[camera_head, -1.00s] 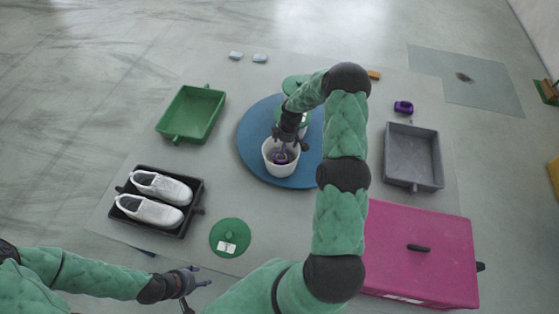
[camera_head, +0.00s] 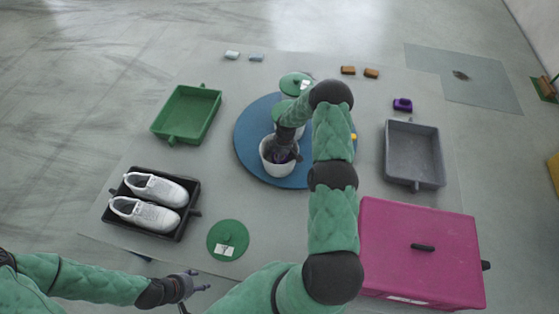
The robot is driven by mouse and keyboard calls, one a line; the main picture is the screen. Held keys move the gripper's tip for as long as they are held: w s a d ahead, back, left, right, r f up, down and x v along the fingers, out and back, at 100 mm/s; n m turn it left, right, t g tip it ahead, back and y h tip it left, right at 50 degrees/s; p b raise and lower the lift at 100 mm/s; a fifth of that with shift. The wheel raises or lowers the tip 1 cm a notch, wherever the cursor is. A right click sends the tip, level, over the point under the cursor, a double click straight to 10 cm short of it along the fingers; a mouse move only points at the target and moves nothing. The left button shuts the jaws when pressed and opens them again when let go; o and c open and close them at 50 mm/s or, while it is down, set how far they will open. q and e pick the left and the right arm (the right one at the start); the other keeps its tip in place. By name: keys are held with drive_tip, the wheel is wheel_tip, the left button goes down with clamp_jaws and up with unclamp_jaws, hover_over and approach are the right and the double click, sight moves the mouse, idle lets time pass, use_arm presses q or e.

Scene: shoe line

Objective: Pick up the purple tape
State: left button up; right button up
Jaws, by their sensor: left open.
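A white round bin (camera_head: 267,163) stands on the blue round mat (camera_head: 246,140). A small purple thing, likely the purple tape (camera_head: 279,157), shows inside the bin, mostly hidden by my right gripper. My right gripper (camera_head: 281,156) reaches down into the bin at the purple thing; its fingertips are too hidden to tell whether they hold it. My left gripper (camera_head: 200,281) is open and empty at the lower left, far from the bin. Another small purple object (camera_head: 402,104) lies on the floor at the upper right, above the grey tray.
A green tray (camera_head: 187,114) is at upper left, and a black tray (camera_head: 157,229) with white shoes (camera_head: 150,200) below it. A grey tray (camera_head: 413,153) and a large pink box (camera_head: 418,250) are at right. A green disc (camera_head: 228,234) lies at front.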

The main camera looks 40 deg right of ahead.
drive_tip(key=shift+f, duration=0.5)
drive_tip(key=c, duration=0.9)
